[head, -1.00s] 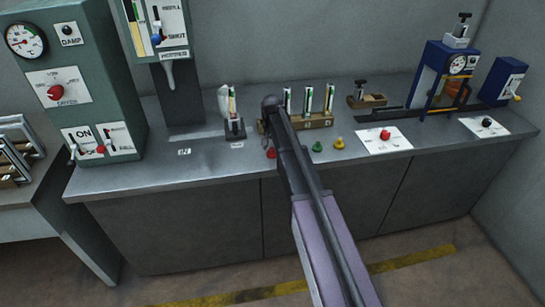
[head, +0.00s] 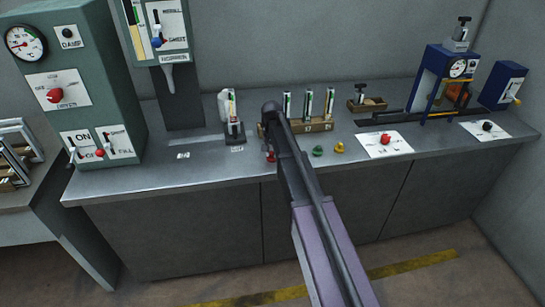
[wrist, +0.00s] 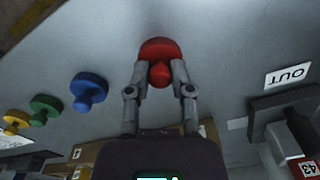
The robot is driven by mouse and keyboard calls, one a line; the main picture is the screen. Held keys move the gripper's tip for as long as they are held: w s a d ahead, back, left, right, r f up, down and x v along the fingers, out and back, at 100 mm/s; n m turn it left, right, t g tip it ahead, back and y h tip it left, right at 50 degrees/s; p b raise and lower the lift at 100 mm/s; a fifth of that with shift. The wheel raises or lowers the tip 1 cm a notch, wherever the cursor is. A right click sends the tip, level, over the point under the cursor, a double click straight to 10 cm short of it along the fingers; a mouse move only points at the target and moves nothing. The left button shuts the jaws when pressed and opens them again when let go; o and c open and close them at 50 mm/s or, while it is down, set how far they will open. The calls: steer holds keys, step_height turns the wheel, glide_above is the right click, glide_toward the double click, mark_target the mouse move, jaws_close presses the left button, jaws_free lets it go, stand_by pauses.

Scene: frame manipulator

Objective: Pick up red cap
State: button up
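The red cap (wrist: 158,48) is a round disc with a small knob, resting on the grey worktop near its front edge. In the wrist view, the two fingers of my gripper (wrist: 160,73) stand on either side of the knob, partly closed, and appear to touch it. In the head view, the red cap (head: 270,157) shows just left of my arm, with a fingertip just above it. My forearm hides most of the gripper there.
Blue (wrist: 89,87), green (head: 318,151) and yellow (head: 339,147) caps stand in a row beside the red one. A wooden rack (head: 318,126) with tubes is behind. A small dark stand (head: 235,138) is at the left. White control plates lie right.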

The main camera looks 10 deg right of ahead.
mark_target(272, 152)
steer(key=shift+c, duration=0.4)
steer(key=shift+r, duration=0.15)
step_height(272, 152, up, 4)
steer(key=p, duration=0.4)
steer(key=shift+f, duration=0.2)
steer(key=s+a+r+p, duration=0.1)
steer(key=s+a, duration=0.2)
steer(key=s, duration=1.2)
steer(key=shift+s, duration=0.35)
steer(key=shift+a, duration=0.1)
